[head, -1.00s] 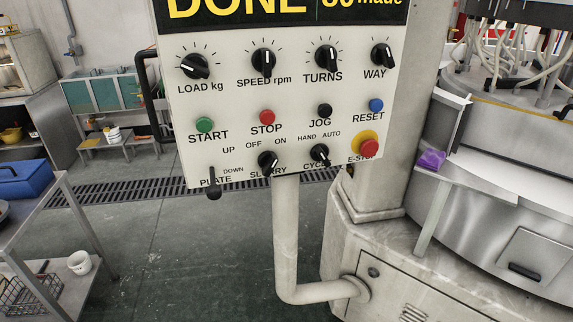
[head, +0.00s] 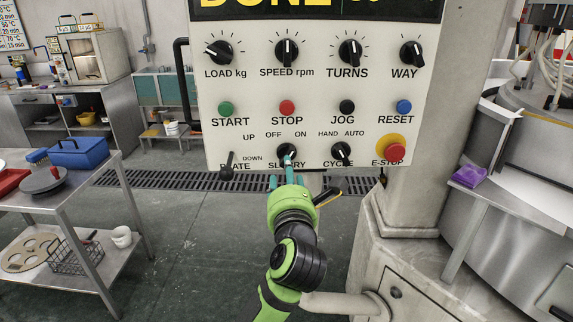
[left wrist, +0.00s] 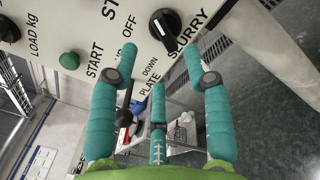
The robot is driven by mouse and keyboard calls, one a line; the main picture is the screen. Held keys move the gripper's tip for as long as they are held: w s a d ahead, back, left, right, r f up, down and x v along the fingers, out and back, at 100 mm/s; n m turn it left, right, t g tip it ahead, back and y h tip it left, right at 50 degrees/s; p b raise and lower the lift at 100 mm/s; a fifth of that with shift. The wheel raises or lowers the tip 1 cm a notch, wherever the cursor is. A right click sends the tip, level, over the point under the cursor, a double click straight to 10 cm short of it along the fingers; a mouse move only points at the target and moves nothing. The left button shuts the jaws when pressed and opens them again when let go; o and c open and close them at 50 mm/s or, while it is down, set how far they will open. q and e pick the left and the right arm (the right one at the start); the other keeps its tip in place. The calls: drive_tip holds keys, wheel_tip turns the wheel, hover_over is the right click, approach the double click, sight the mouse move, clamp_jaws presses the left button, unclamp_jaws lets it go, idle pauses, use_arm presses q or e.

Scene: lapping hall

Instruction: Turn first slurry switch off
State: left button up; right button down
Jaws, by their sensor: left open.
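The slurry switch (head: 286,151) is a black rotary knob low on the panel, between OFF and ON marks and partly covered by a finger in the head view. In the left wrist view the knob (left wrist: 165,25) shows more fully, its grip bar slanting from upper left to lower right. My left gripper (head: 286,172) has teal fingers, spread open and empty, in front of and just below the knob. In the left wrist view the gripper (left wrist: 160,65) has its fingertips near the knob; contact cannot be told. My right gripper is not in view.
The white control panel (head: 320,90) also carries the PLATE lever (head: 227,172) and CYCLE knob (head: 341,152) on either side, with the red E-STOP (head: 396,152) at the right. A metal cart (head: 110,190) stands left. A purple object (head: 468,175) lies right.

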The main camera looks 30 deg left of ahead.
use_arm(q)
drive_tip(key=p+x, duration=0.2)
drive_tip(key=x, duration=0.4)
drive_tip(key=shift+w+a, duration=0.15)
drive_tip(key=shift+w, duration=0.25)
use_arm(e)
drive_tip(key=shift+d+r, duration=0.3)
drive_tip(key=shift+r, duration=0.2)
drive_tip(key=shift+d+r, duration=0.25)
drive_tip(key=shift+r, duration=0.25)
use_arm(q)
drive_tip(key=shift+r, duration=0.1)
drive_tip(key=shift+c, duration=0.4)
drive_tip(key=c, duration=0.7)
clamp_jaws()
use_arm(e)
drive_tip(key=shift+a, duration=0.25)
